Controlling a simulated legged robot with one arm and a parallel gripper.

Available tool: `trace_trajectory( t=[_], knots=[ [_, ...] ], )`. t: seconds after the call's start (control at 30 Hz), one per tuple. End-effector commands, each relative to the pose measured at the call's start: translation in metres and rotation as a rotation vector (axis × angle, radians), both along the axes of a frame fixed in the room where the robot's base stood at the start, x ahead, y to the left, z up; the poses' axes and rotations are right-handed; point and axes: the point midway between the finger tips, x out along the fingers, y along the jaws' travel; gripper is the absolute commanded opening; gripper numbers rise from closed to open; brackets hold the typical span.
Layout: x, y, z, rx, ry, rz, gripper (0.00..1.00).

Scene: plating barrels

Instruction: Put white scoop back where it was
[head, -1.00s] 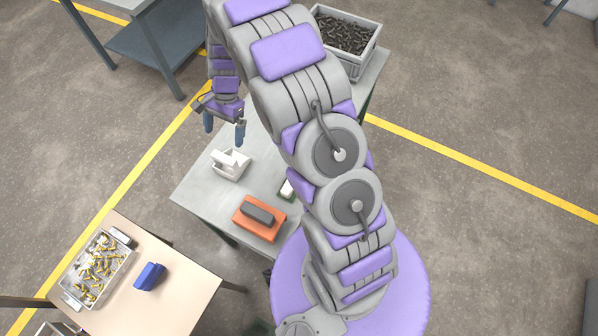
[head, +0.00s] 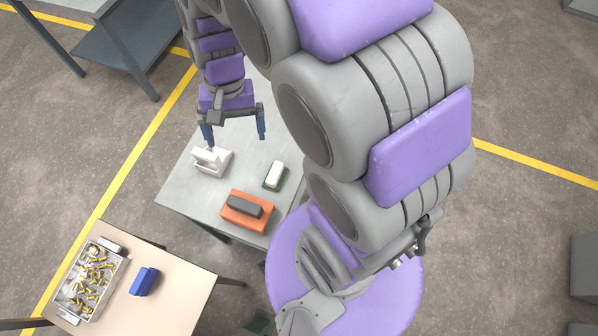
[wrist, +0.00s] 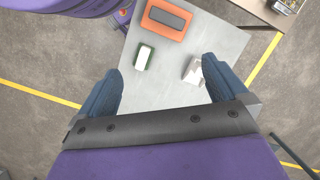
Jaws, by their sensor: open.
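A white scoop-like object (head: 213,158) sits on the grey table's far left part. It looks blocky, with a raised bar on a lighter base; I cannot tell whether the base is a separate holder. In the wrist view the white object (wrist: 193,70) is beside one fingertip. My gripper (head: 234,134) is open and empty above the grey table. In the head view one finger overlaps the back of the white object; I cannot tell whether they touch. The wrist view shows bare table between the fingers (wrist: 160,75).
On the grey table (head: 190,190) are an orange base with a grey block (head: 247,211) and a green base with a white block (head: 275,175). A beige table (head: 180,270) at lower left holds a blue block (head: 144,281) and a tray of brass parts (head: 90,283).

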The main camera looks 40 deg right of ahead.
Motion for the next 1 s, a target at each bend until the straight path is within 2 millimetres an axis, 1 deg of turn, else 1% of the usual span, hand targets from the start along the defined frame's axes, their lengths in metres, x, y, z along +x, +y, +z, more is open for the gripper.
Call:
trace_trajectory(
  t=[0.03, 0.17, 0.3, 0.37, 0.5, 0.6, 0.7, 0.8, 1.0],
  knots=[
    [-0.013, -0.002, 0.007, -0.004, -0.010, 0.026, 1.00],
    [-0.041, -0.008, 0.019, -0.015, -0.027, 0.098, 1.00],
    [-0.074, -0.015, 0.027, -0.028, -0.038, 0.176, 1.00],
    [-0.087, -0.019, 0.030, -0.035, -0.044, 0.211, 1.00],
    [-0.119, -0.026, 0.035, -0.049, -0.056, 0.288, 1.00],
    [-0.138, -0.031, 0.037, -0.059, -0.066, 0.337, 1.00],
    [-0.155, -0.035, 0.037, -0.068, -0.070, 0.378, 1.00],
    [-0.165, -0.037, 0.036, -0.073, -0.071, 0.406, 1.00],
    [-0.172, -0.039, 0.036, -0.077, -0.074, 0.424, 1.00]
  ],
)
